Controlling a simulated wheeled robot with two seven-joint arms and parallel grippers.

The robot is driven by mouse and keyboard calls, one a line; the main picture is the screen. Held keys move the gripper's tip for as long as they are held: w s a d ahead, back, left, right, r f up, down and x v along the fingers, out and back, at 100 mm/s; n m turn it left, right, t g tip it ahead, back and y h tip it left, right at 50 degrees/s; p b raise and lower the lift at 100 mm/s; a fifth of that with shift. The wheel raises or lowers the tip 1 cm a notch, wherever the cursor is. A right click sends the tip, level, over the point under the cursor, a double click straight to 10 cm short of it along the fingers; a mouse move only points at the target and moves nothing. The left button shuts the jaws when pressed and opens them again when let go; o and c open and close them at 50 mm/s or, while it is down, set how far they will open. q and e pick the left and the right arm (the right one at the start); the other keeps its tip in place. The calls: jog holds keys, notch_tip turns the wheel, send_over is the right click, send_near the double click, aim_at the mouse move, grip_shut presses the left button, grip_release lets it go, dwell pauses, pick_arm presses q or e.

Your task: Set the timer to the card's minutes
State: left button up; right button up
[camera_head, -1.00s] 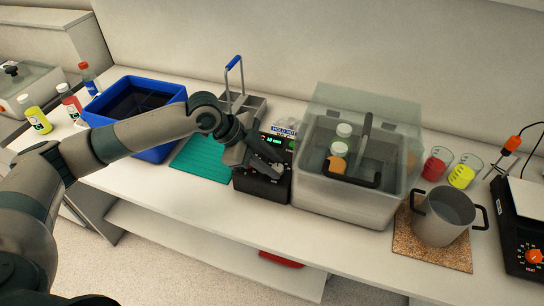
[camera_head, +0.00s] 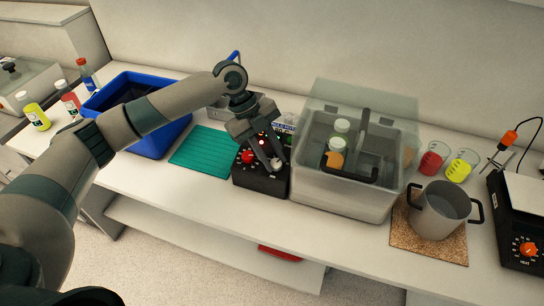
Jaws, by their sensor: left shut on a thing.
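The timer is a black box (camera_head: 262,182) with dials on its top, left of the glassy water bath. A red knob (camera_head: 247,156) shows on its left part and a pale knob (camera_head: 277,163) on its right part. My left gripper (camera_head: 275,160) points down over the box, its fingers shut on the pale knob. The knob's pointer and scale are too small to read. A card (camera_head: 287,125) stands behind the box, partly hidden by my gripper; its minutes cannot be read. My right gripper is not in view.
The water bath (camera_head: 345,195) with bottles inside stands close on the right of the box. A teal mat (camera_head: 203,152) and blue bin (camera_head: 160,148) lie left. A steel pot (camera_head: 440,215) on a cork mat (camera_head: 425,243), beakers and a hotplate (camera_head: 525,252) are further right.

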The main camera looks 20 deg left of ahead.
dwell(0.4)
pick_arm(q)
jog(key=o, duration=1.1)
jog(key=shift+c, duration=0.2)
jog(key=shift+a+r, duration=0.1)
jog(key=shift+w+a+r+b, duration=0.15)
jog(key=shift+a+r+b, duration=0.15)
jog(key=shift+r, duration=0.2)
jog(key=b+v, duration=0.4)
jog(key=v, duration=1.2)
jog(key=shift+b, duration=0.4)
jog(key=shift+d, duration=0.15)
